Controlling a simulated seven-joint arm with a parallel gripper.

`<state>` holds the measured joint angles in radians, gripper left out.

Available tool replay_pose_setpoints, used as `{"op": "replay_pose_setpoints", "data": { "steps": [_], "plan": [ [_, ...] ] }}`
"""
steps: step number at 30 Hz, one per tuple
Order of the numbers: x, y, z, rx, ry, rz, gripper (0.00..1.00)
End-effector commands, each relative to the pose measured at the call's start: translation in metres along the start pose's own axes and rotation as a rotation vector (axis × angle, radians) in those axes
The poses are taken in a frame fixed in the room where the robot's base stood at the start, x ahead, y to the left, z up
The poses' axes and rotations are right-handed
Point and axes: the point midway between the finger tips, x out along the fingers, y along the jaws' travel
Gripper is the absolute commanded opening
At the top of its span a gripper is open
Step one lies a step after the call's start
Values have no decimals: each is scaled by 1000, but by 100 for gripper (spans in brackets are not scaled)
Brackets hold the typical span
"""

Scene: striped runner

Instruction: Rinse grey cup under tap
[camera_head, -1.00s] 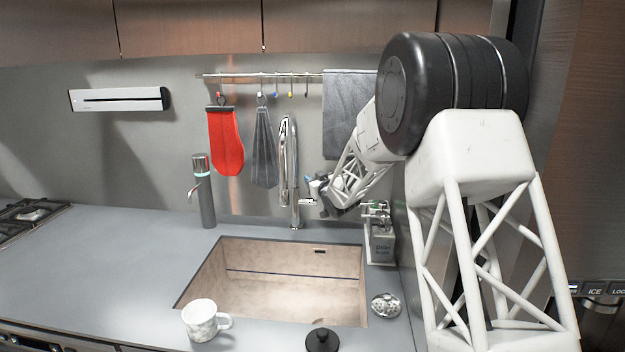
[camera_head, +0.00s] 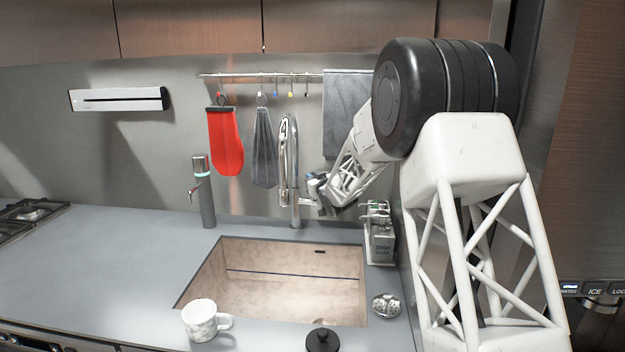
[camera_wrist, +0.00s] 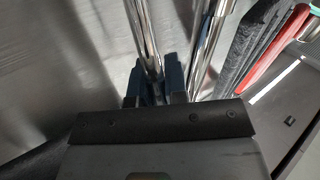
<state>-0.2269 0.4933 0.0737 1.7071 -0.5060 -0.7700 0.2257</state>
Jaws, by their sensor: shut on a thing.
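The cup (camera_head: 200,322), pale with grey marbling and a handle on its right, stands upright on the counter at the sink's front left corner. The chrome tap (camera_head: 294,165) rises behind the sink. My gripper (camera_head: 314,190) is far from the cup, at the right side of the tap near its base. It is shut on the tap's side lever (camera_head: 307,201), which the fingers mostly hide. No water stream is visible.
The sink basin (camera_head: 240,290) is empty. A soap caddy (camera_head: 380,240) and a small metal dish (camera_head: 386,306) stand right of it, a black knob-like item (camera_head: 322,341) in front. A dispenser (camera_head: 205,195) stands behind left. A red mitt (camera_head: 225,142) and grey cloth (camera_head: 264,150) hang behind.

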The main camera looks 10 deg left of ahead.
Motion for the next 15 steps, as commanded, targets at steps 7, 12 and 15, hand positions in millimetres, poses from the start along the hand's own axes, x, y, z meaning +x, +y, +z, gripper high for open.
{"op": "replay_pose_setpoints", "data": {
  "steps": [7, 12, 15],
  "plan": [
    [-1, -1, 1, -8, 12, 1, 0],
    [-7, -6, 2, -43, 68, 7, 0],
    [-12, -9, 3, -74, 116, 16, 0]
  ]
}}
